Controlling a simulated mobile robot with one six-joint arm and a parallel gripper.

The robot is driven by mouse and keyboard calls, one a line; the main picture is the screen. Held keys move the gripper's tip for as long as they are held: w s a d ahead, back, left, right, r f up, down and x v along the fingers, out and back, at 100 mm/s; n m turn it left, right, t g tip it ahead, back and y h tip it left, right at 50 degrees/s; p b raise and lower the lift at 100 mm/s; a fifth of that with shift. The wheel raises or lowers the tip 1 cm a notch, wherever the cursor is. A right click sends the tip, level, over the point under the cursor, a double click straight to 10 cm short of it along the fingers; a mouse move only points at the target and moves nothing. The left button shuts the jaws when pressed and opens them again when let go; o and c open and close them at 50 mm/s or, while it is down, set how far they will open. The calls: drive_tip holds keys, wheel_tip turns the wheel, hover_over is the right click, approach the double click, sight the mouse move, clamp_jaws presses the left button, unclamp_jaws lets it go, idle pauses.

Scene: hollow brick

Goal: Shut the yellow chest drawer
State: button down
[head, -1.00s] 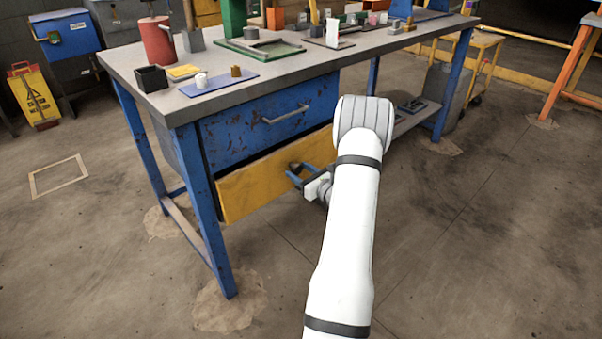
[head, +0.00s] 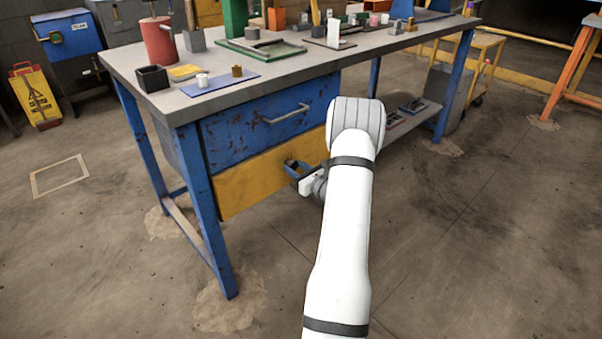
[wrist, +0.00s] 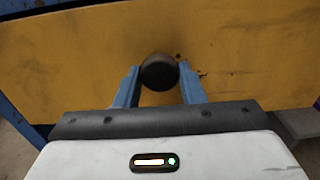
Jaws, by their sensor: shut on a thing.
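The yellow drawer (head: 255,183) is the lower drawer of the chest under the workbench. Its front now lies close to flush below the blue upper drawer (head: 262,118). In the wrist view the yellow front (wrist: 240,50) fills most of the picture, with a dark round knob (wrist: 159,72) at its middle. My gripper (head: 294,168) is at the drawer front, its two blue fingers on either side of the knob. In the wrist view my gripper (wrist: 160,84) is shut on the knob. In the head view the knob is mostly hidden by the fingers.
The workbench top (head: 180,105) holds a red canister (head: 158,42), a black box (head: 152,78) and several small items. A blue bench leg (head: 205,215) stands left of the drawer. The floor in front is clear.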

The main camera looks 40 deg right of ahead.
drive_tip(key=shift+w+a, duration=0.1)
drive_tip(key=shift+w, duration=0.55)
drive_tip(key=shift+r, duration=0.1)
drive_tip(key=c, duration=0.9)
unclamp_jaws()
drive_tip(key=shift+c, duration=0.2)
drive_tip(key=s+p, duration=0.2)
drive_tip(key=s, duration=0.5)
drive_tip(key=shift+s+d, duration=0.3)
drive_tip(key=shift+s, duration=0.05)
